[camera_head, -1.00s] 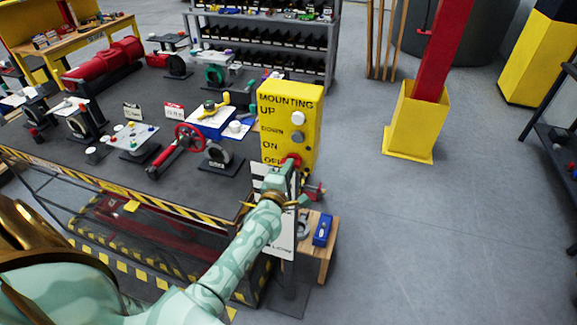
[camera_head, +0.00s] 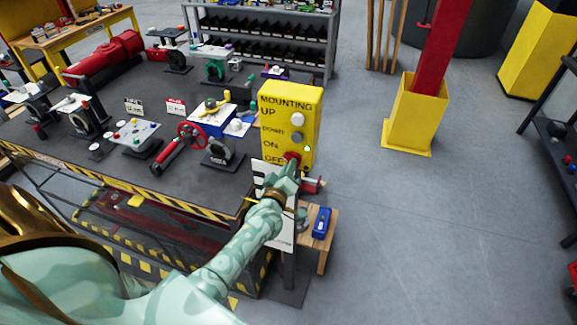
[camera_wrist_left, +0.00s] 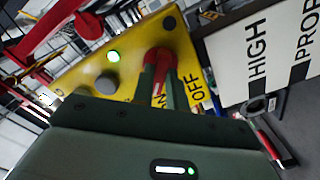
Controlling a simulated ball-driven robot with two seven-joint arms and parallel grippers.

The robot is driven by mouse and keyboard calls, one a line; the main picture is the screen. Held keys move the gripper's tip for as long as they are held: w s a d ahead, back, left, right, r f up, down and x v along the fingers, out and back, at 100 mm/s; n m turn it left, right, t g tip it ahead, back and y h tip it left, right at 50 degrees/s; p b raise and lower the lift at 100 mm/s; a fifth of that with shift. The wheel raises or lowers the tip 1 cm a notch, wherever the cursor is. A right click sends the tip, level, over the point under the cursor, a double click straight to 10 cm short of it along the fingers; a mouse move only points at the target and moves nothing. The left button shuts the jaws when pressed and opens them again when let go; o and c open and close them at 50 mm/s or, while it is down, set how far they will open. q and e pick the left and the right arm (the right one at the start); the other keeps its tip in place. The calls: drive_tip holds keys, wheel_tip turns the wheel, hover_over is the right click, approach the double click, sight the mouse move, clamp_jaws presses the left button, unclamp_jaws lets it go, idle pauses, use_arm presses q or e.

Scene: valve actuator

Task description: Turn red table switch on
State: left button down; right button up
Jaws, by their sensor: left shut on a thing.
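The red switch knob (camera_head: 291,157) sits low on the front of the yellow control box (camera_head: 309,108), by the ON and OFF labels. My left gripper (camera_head: 288,170) reaches it from the front. In the left wrist view, the two fingers are shut around the red knob (camera_wrist_left: 158,60), one on each side, over the yellow panel (camera_wrist_left: 128,82). The fingers partly hide the ON label. My right gripper is not in view.
The box stands at the right corner of a dark table (camera_head: 110,165) with a striped edge. A red handwheel (camera_head: 192,136) is to its left. A white sign (camera_head: 282,232) hangs below the box, next to a wooden stool (camera_head: 329,238).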

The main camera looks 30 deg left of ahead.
use_arm(q)
drive_tip(key=shift+f+m, duration=0.1)
drive_tip(key=shift+m, duration=0.4)
drive_tip(key=c, duration=1.4)
unclamp_jaws()
drive_tip(key=shift+s, duration=0.1)
drive_tip(key=v, duration=1.6)
drive_tip(key=shift+b, duration=0.3)
